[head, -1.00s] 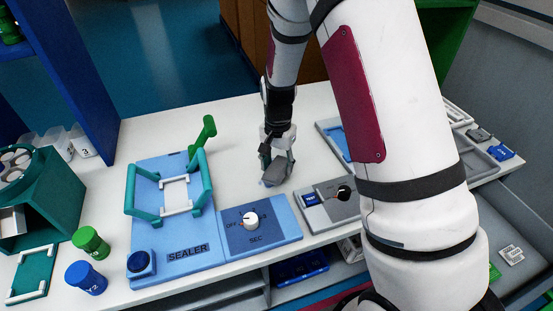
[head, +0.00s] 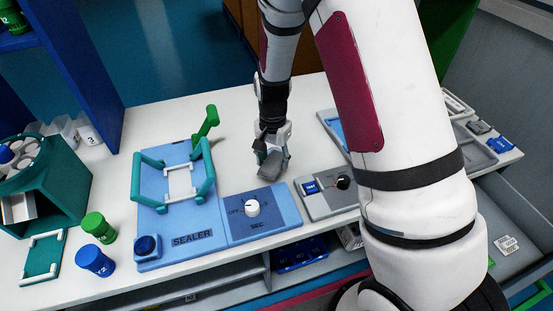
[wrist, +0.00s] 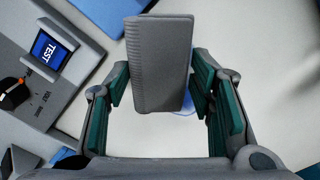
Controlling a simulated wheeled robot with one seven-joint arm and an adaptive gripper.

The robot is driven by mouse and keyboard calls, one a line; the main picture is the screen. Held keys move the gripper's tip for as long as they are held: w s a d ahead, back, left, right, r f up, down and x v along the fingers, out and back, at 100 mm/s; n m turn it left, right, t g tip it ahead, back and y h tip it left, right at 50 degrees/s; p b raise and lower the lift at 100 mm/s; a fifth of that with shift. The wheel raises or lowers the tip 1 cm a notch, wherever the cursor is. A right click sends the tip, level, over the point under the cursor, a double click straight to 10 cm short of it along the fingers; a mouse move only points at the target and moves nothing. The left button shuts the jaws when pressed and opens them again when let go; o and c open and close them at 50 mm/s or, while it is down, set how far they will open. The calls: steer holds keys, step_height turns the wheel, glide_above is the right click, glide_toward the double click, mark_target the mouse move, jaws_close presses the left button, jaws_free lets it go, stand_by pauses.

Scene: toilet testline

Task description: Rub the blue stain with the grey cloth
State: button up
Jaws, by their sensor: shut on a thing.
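The grey cloth (head: 270,165), a small block-like pad, is held between the fingers of my gripper (head: 273,152) low over the white worktop. In the wrist view the cloth (wrist: 158,62) sits between the two green-padded fingers of my gripper (wrist: 160,95). A patch of the blue stain (wrist: 186,112) shows on the white surface just past the cloth's lower right edge; the cloth may hide more of it. I cannot tell whether the cloth touches the surface. In the head view the stain is not visible.
The blue sealer (head: 193,238) with its green frame stands left of my gripper, its dial box (head: 260,215) in front. A grey tester (head: 328,193) with a dial is to the right. Green (head: 98,226) and blue (head: 95,260) jars stand at the front left. The worktop behind is clear.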

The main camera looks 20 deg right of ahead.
steer(key=shift+w+r+b, duration=0.15)
steer(key=shift+w+b, duration=2.55)
steer(key=shift+w, duration=2.75)
steer(key=shift+w+r, duration=0.15)
steer(key=shift+w, duration=0.2)
steer(key=shift+r, duration=0.1)
steer(key=shift+s+r+p, duration=0.1)
steer(key=shift+s+p, duration=0.5)
steer(key=shift+s, duration=0.35)
steer(key=shift+s+r+p, duration=0.15)
steer(key=shift+s+p, duration=2.9)
steer(key=shift+s, duration=2.05)
steer(key=shift+r+p, duration=1.35)
steer(key=shift+r, duration=1.65)
